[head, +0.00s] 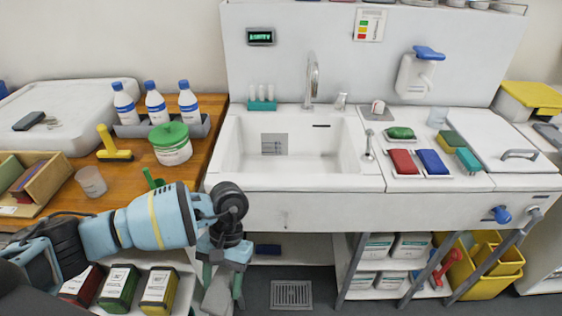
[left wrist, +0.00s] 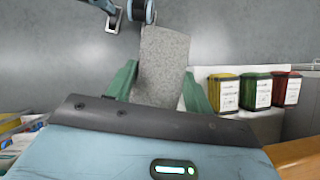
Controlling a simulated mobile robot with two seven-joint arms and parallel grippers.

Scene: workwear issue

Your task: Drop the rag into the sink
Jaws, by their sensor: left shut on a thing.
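The grey rag (head: 217,297) hangs down from my left gripper (head: 222,278), in front of the counter and below its top edge. The gripper's green fingers are shut on it. In the left wrist view the speckled grey rag (left wrist: 162,62) stretches out between the green fingers (left wrist: 160,88), over the grey floor. The white sink (head: 300,183) is above and to the right of the gripper in the head view. Its basin looks empty, with a grey grate on its back wall and a tap behind. My right gripper is not in view.
A wooden worktop (head: 205,125) at left holds bottles, a green-lidded tub (head: 171,146) and a clear cup (head: 91,181). Right of the basin lie red (head: 403,162) and blue (head: 433,162) pads. Labelled containers (head: 118,287) stand low beside the gripper. A floor drain (head: 291,295) lies below the sink.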

